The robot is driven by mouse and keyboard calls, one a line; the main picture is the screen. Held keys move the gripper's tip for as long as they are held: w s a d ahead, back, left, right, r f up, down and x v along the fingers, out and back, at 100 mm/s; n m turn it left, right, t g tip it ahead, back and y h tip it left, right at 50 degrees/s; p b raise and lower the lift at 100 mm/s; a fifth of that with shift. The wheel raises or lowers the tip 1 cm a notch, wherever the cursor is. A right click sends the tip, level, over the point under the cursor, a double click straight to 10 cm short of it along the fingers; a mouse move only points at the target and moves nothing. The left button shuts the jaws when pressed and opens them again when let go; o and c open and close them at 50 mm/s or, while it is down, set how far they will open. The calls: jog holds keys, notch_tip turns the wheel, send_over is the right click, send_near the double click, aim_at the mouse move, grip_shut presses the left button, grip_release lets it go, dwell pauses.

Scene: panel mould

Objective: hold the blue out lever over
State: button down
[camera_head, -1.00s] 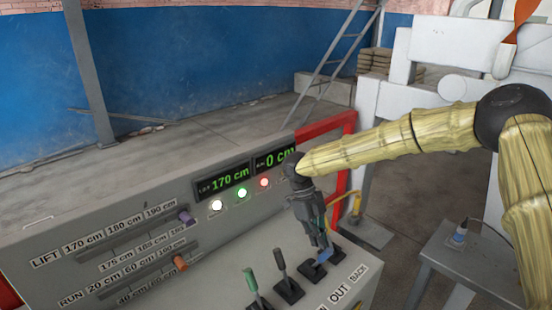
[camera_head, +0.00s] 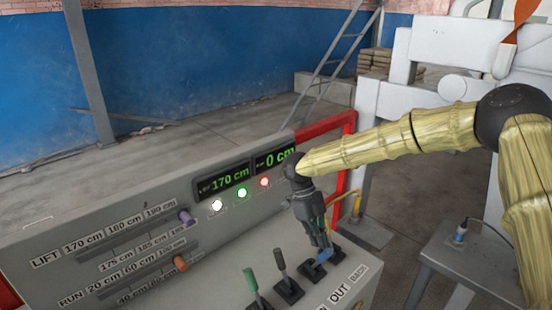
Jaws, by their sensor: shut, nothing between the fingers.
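The grey control panel (camera_head: 110,285) stands at the lower left. The blue lever (camera_head: 324,256) is at the right of its lever row, behind the label OUT (camera_head: 339,291). It looks tilted over toward the right, and its upper part is partly hidden by my gripper. My gripper (camera_head: 324,247) points down with its fingers shut and empty, its tips at the blue lever. They look to be against it, but exact contact is hard to see.
A green lever (camera_head: 251,280) and a dark lever (camera_head: 281,264) stand upright left of my gripper. The displays read 170 cm (camera_head: 223,181) and 0 cm (camera_head: 276,159). White, green and red lamps (camera_head: 242,193) sit below. A grey table (camera_head: 470,255) stands at right.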

jog(key=shift+w+a+r+p, duration=0.2)
jog(key=shift+w+a+p, duration=0.45)
jog(key=shift+w+a, duration=2.35)
jog(key=p+v, duration=0.2)
jog(key=v, duration=0.5)
dwell(0.4)
